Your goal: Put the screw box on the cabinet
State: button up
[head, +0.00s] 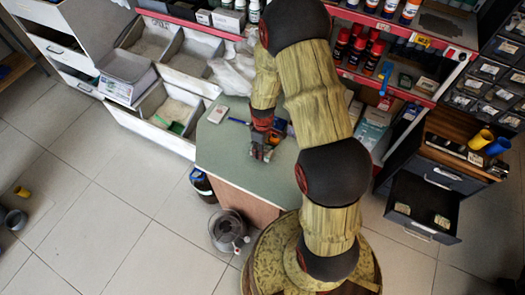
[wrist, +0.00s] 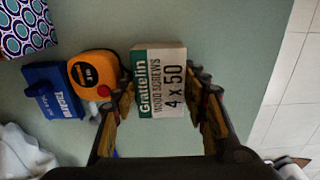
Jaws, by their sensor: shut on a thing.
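The screw box (wrist: 159,80), white and green with "wood screws 4 x 50" printed on it, lies between the fingers of my gripper (wrist: 163,108) in the wrist view. The fingers are shut on its two sides. In the head view my gripper (head: 262,153) is low over the green counter top (head: 222,150), and the box is mostly hidden there. I cannot tell whether the box still touches the counter. A dark cabinet (head: 455,180) with a wooden top stands at the right, with an open drawer (head: 424,207) below the top.
An orange tape measure (wrist: 95,75) and a blue item (wrist: 54,90) lie left of the box in the wrist view, near a patterned box (wrist: 26,26). Yellow (head: 480,139) and blue (head: 497,146) cylinders stand on the cabinet. A bucket (head: 228,230) stands on the floor.

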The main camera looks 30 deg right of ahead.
grip_shut()
jog(key=shift+r, duration=0.15)
